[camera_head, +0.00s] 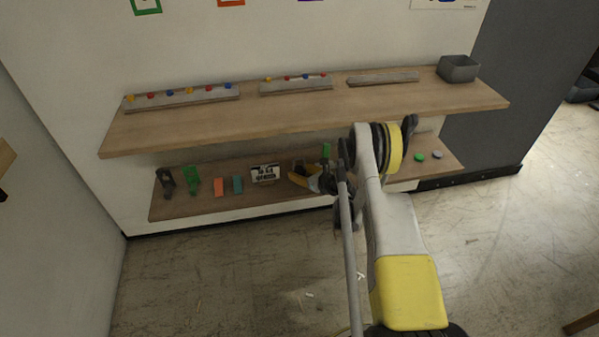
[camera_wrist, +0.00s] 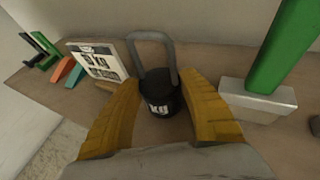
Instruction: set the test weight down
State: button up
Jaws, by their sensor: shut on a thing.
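The test weight (camera_wrist: 160,88) is a black cylinder with a grey loop handle and white "kg" lettering, upright in the wrist view. My gripper (camera_wrist: 162,100) has its yellow fingers on both sides of the weight's body, shut on it. In the head view my gripper (camera_head: 308,182) is at the lower shelf (camera_head: 250,197), where my arm hides much of it. The weight is over the shelf board, and its lower edge is partly hidden. I cannot tell whether it touches the board.
A white sign (camera_wrist: 98,62) stands left of the weight. A green bar on a light grey block (camera_wrist: 258,101) stands close on the right. Orange (camera_head: 219,187) and teal (camera_head: 238,184) pieces are further left. The upper shelf (camera_head: 290,108) overhangs the lower one.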

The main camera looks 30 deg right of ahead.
jog(key=o, duration=1.4)
jog(key=shift+o, duration=0.2)
